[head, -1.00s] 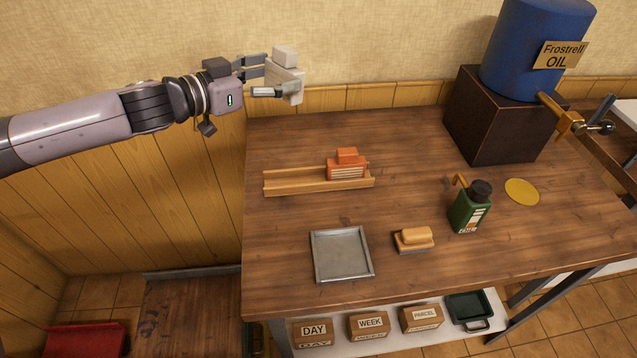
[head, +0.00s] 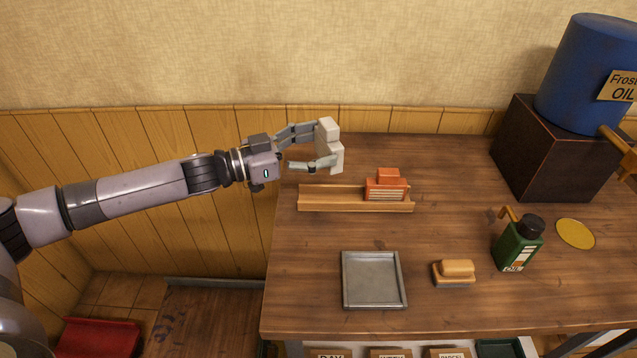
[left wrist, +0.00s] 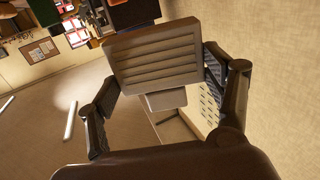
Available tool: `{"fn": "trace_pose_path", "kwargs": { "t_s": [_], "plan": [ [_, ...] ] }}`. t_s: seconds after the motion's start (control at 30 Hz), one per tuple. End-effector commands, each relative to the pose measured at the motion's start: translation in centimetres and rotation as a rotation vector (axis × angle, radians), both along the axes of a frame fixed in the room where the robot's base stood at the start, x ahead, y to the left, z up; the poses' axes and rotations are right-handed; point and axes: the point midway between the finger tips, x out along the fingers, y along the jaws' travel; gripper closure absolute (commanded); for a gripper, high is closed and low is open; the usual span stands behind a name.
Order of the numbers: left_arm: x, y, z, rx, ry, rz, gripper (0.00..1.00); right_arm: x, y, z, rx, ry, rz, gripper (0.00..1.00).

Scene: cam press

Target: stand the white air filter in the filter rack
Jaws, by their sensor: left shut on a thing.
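The white air filter (head: 329,146) is held in my left gripper (head: 316,148), above the back left of the table. In the left wrist view the white filter (left wrist: 155,58) shows its ribbed face between the two fingers of the left gripper (left wrist: 160,75). The wooden filter rack (head: 330,199) lies on the table below and in front of the gripper. An orange filter (head: 386,187) stands in the rack's right part; the rack's left part is empty. The white filter is apart from the rack. My right gripper is not in view.
A metal tray (head: 373,280), a brush (head: 455,272) and a green oil bottle (head: 518,245) stand in front of the rack. A yellow disc (head: 576,233) lies at right. A blue drum (head: 590,75) stands on a dark block (head: 540,155) at the back right.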

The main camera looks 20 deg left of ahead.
Motion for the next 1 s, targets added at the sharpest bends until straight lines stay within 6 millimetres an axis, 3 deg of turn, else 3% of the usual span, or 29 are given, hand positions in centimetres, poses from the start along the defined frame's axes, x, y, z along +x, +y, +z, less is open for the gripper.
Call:
{"fn": "trace_pose_path", "kwargs": {
  "t_s": [0.1,0.37,0.6,1.0],
  "plan": [
    [0.0,0.0,-2.5,-0.001,0.003,0.000,0.55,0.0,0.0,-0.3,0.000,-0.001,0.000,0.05],
    [0.0,0.0,-4.4,-0.001,-0.001,-0.001,0.55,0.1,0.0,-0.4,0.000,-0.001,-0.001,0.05],
    [0.0,-0.1,-7.8,-0.001,0.002,0.000,0.55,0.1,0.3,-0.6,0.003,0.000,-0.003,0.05],
    [0.0,0.0,-8.5,0.001,-0.001,-0.001,0.55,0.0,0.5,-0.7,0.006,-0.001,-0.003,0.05]
  ]
}}
